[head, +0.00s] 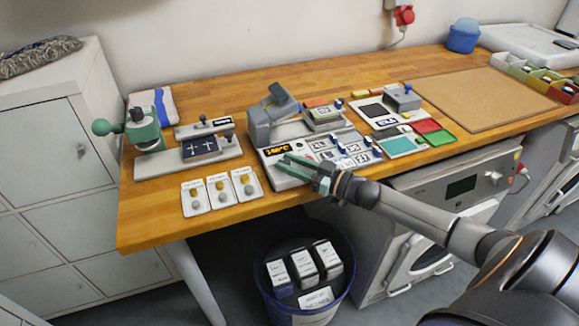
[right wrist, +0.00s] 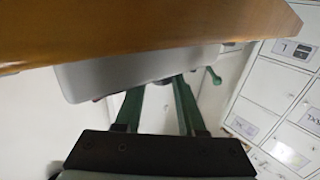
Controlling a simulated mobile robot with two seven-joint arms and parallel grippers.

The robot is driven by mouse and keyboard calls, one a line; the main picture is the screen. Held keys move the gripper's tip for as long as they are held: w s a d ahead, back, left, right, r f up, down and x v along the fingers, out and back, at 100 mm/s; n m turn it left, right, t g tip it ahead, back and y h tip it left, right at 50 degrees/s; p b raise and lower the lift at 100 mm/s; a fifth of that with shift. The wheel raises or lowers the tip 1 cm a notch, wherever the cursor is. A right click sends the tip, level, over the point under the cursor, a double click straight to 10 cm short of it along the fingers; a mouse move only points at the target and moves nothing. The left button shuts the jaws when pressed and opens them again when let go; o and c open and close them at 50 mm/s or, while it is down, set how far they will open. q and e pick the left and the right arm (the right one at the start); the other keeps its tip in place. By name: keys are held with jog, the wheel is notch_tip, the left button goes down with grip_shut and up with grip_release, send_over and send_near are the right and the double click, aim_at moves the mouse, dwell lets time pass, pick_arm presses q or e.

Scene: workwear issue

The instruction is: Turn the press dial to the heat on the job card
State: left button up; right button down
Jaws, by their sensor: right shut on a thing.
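The heat press (head: 259,130) stands mid-table with its grey upper part raised. The display (head: 277,150) on its front panel shows orange digits that look like 140°C. My right gripper (head: 287,164) reaches in from the right, its green fingers at the front panel. In the right wrist view the fingertips (right wrist: 164,84) meet the pale press base (right wrist: 135,70). They are shut on a small dark part at its edge, apparently the dial, mostly hidden. I cannot tell which card is the job card, and no heat setting is readable on one. My left gripper is not in view.
Three white tags (head: 220,191) lie at the table's front left. A green hand press (head: 143,132) stands behind them. A blue bin (head: 262,288) with dark packs is on the floor. Red and green trays (head: 426,126) and a brown board (head: 480,98) lie right.

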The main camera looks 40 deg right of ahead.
jog(key=shift+w+d+n+g+y+b, duration=0.15)
jog(key=shift+n+g+y+b, duration=0.5)
jog(key=shift+y, duration=0.35)
jog(key=shift+r, duration=0.1)
jog(key=c, duration=0.5)
grip_release()
jog(key=shift+s, duration=0.2)
jog(key=shift+s+d+f, duration=0.2)
jog(key=shift+s, duration=0.05)
jog(key=v, duration=1.1)
jog(key=shift+s+p, duration=0.25)
jog(key=shift+p, duration=0.15)
jog(key=shift+d, duration=0.15)
